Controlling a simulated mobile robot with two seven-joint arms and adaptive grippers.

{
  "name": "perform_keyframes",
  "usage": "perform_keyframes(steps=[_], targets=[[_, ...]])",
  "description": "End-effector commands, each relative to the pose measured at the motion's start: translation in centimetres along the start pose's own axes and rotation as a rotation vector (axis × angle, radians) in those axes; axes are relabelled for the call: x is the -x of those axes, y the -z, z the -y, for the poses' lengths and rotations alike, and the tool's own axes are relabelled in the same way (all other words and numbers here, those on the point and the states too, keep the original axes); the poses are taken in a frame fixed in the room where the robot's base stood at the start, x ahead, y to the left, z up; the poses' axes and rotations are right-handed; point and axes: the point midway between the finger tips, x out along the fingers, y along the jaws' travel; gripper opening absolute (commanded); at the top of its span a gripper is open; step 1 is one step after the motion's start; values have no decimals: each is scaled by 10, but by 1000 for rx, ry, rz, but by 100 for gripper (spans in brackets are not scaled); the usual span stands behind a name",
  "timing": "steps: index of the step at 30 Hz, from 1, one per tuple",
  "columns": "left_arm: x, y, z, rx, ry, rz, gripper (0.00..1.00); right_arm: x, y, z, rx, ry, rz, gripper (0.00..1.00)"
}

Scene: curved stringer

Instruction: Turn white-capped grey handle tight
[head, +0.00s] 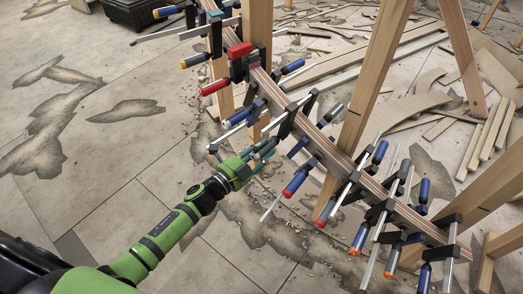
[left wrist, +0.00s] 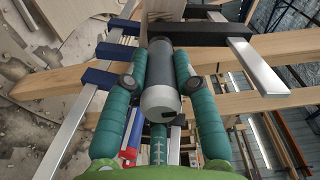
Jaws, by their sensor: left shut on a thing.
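The white-capped grey handle (left wrist: 160,92) points toward the camera in the left wrist view, its pale cap (left wrist: 160,103) nearest. My left gripper (left wrist: 158,72) is shut on it, with one teal finger along each side. In the head view my left gripper (head: 262,154) is at the near side of the curved wooden stringer (head: 330,152), around its middle. There the fingers largely hide the grey handle. My right gripper is in neither view.
Clamps with blue handles (head: 295,184) and red handles (head: 214,86) crowd the stringer on both sides of my gripper. Wooden posts (head: 372,75) rise behind it. Loose planks (head: 495,125) lie at the far right.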

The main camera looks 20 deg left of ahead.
Motion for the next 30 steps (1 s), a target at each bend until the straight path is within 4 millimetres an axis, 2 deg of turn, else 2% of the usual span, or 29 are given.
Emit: perform_keyframes(steps=[1, 2, 14, 17, 30], targets=[[0, -2, 2, -2, 3, 3, 40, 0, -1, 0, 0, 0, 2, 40], [0, -2, 2, -2, 3, 3, 52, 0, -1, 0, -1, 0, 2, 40], [4, -1, 0, 1, 0, 2, 52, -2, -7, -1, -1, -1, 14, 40], [15, -1, -1, 1, -1, 2, 52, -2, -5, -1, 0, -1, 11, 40], [101, -1, 0, 0, -1, 3, 52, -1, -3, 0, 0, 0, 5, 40]])
